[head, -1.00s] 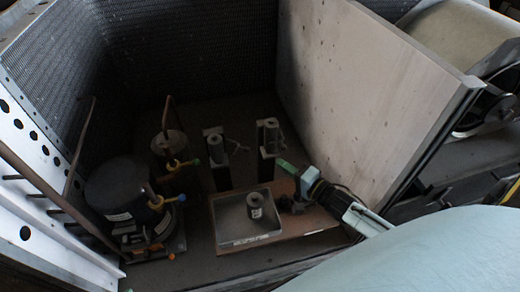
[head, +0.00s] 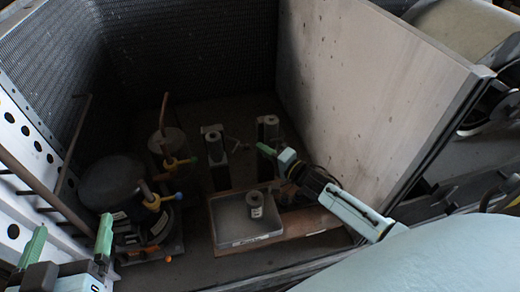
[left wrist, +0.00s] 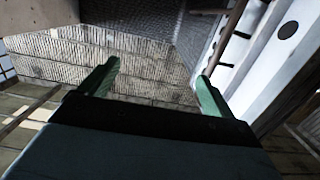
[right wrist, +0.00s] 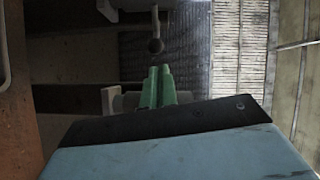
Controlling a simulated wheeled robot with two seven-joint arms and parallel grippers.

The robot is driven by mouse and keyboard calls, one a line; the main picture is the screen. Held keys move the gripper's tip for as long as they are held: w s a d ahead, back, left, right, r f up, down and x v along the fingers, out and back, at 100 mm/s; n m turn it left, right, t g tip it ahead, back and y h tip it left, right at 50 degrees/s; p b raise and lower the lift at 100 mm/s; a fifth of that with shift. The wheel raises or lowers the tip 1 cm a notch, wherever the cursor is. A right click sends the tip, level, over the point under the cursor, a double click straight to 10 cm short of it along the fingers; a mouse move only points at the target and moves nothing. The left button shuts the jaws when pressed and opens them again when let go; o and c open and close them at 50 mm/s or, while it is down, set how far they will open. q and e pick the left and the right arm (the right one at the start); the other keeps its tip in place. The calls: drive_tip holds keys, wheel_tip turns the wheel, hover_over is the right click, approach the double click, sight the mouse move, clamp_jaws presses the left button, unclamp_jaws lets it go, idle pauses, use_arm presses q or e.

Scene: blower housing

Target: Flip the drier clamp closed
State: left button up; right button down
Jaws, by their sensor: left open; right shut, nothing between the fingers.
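Two dark upright stands hold grey cylinders, the left drier (head: 214,146) and the right drier (head: 268,125). A small dark part, perhaps a clamp, sticks out beside each; its position is too dark to tell. My right gripper (head: 264,149) is shut and empty, just in front of the right stand; contact cannot be told. In the right wrist view its green fingers (right wrist: 158,85) lie together, with a grey rounded part (right wrist: 122,101) behind them and a dark ball-ended rod (right wrist: 156,44) beyond. My left gripper (head: 70,242) is open and empty at the lower left.
A shallow grey tray (head: 228,242) with a small labelled cylinder (head: 256,204) stands on a brown board. A black compressor (head: 112,184) with yellow and blue valves is at left. A tall pale panel (head: 375,90) closes the right side. A perforated rail (head: 28,140) runs at left.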

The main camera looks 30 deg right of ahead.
use_arm(q)
drive_tip(key=shift+d+r+t+h+b, duration=0.2)
drive_tip(key=shift+r+t, duration=0.4)
drive_tip(key=shift+r, duration=0.3)
drive_tip(key=shift+d+r+t+h+b, duration=0.15)
drive_tip(key=shift+r+t, duration=0.45)
drive_tip(key=shift+r, duration=0.3)
use_arm(e)
drive_tip(key=shift+x, duration=1)
use_arm(q)
drive_tip(key=shift+f, duration=0.1)
